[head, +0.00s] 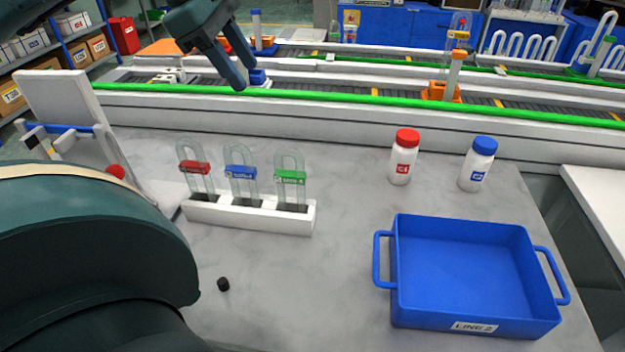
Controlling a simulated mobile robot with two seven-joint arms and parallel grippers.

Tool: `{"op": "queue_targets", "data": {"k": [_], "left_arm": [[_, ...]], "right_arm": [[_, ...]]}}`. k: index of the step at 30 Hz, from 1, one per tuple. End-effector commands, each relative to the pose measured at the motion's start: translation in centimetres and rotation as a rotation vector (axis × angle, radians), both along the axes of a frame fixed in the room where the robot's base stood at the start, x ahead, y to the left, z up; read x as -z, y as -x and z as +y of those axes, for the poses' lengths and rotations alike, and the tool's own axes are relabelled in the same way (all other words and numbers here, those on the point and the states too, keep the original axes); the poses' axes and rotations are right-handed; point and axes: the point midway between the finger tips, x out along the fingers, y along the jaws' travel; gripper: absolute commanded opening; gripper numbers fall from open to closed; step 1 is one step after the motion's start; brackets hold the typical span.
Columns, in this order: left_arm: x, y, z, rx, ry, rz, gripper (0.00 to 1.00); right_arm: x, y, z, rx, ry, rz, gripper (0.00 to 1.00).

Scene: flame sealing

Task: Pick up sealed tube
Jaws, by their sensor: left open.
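Three clear glass tubes stand upright in a white rack (250,212) on the grey table. They are the red-labelled tube (195,168), the blue-labelled tube (241,173) and the green-labelled tube (290,178). I cannot tell from here which one is sealed. My left gripper (245,75) is at the top, left of centre, with fingers pointing down. It is open and appears empty, apart from the tubes and above them in the picture. My right gripper is out of view.
A blue bin (470,243) stands at the right. Behind it are a red-capped bottle (404,157) and a blue-capped bottle (478,164). A small black piece (223,284) lies in front of the rack. A conveyor (330,85) runs along the back. The table's middle is clear.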

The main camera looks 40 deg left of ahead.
Motion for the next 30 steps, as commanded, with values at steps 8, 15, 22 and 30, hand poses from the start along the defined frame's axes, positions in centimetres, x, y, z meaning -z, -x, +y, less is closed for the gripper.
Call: {"op": "queue_targets", "data": {"k": [8, 15, 22, 30], "left_arm": [[5.3, 0.0, 0.0, 0.0, 0.001, 0.0, 0.41], [7.6, -0.6, -0.6, 0.001, 0.003, 0.004, 0.41], [11.3, -2.1, -1.7, 0.002, 0.003, 0.006, 0.41], [13.0, -2.7, -2.2, 0.0, 0.002, 0.001, 0.41]], "right_arm": [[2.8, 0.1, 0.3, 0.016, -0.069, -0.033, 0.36], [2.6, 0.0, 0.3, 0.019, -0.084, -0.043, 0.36], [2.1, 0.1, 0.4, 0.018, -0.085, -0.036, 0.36], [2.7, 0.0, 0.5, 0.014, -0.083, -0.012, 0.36]]}}
